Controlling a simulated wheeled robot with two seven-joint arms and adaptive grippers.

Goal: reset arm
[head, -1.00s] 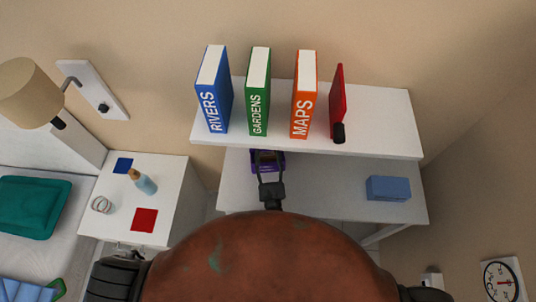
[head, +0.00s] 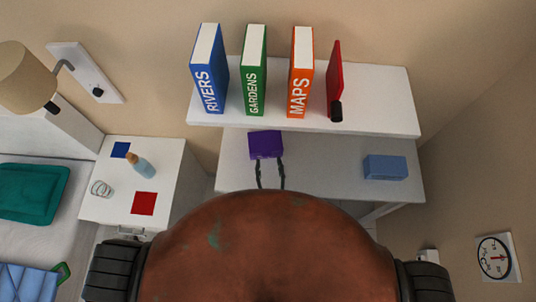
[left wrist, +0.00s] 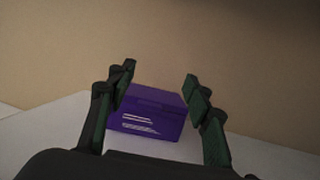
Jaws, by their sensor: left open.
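My left gripper (head: 270,168) reaches over the lower white surface below the shelf in the head view, its fingers pointing at a purple box (head: 265,144). In the left wrist view the left gripper (left wrist: 160,85) is open, with the purple box (left wrist: 152,112) showing between and beyond its spread fingers. Nothing is held. The box stands on the lower surface, close to the wall. My right gripper does not show in these frames.
The upper white shelf (head: 380,115) carries blue, green and orange books and a red upright item (head: 335,75). A blue box (head: 385,167) lies at the right of the lower surface (head: 325,165). A nightstand (head: 105,208) with a bottle (head: 140,165) stands left.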

